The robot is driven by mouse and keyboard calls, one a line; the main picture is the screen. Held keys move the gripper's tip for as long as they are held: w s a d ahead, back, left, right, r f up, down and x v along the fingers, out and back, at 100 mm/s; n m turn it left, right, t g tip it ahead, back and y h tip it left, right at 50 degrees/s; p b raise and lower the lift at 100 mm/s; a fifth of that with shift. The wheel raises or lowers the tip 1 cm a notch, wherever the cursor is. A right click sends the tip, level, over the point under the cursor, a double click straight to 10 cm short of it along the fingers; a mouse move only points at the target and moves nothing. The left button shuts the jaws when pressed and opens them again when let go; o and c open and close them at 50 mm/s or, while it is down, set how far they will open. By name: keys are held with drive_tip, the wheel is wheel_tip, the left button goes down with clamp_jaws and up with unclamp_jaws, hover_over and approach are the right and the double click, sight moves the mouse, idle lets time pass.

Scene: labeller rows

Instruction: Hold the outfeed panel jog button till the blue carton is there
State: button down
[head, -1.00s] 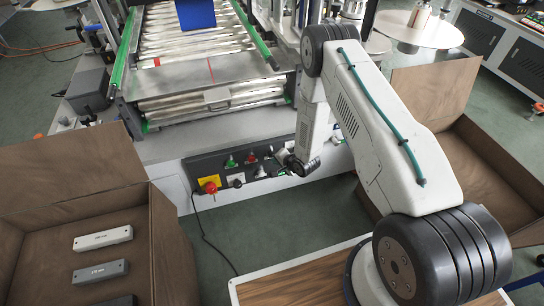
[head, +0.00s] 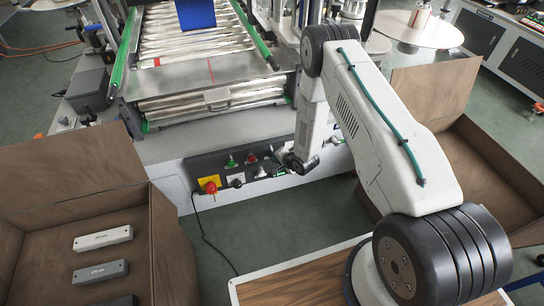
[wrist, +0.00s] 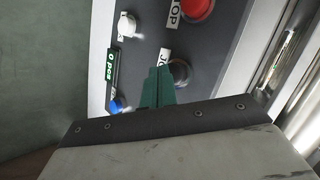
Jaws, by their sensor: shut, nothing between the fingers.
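The blue carton (head: 196,14) stands on the rollers at the top of the head view, up the conveyor from the red line (head: 211,70) on the metal plate. The outfeed panel (head: 205,167) is a dark strip on the machine's front. In the wrist view, a dark round button (wrist: 181,73) sits beside a partly hidden white label starting "JO". My gripper (wrist: 158,70) is shut and empty, its green fingertips at the label and button's left edge. The fingers cover part of both, and I cannot tell whether they touch or press the button.
On the panel, the wrist view shows a red stop button (wrist: 197,8), a white knob (wrist: 126,26), a blue button (wrist: 117,105) and a counter reading "0 pcs" (wrist: 111,66). Brown boxes stand left (head: 165,230) and right (head: 435,92) of my arm.

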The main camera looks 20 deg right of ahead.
drive_tip(key=shift+w, duration=0.55)
idle(1.8)
drive_tip(key=shift+s, duration=0.1)
idle(4.1)
drive_tip(key=shift+s, duration=0.85)
drive_tip(key=shift+s, duration=0.1)
drive_tip(key=shift+s, duration=2.4)
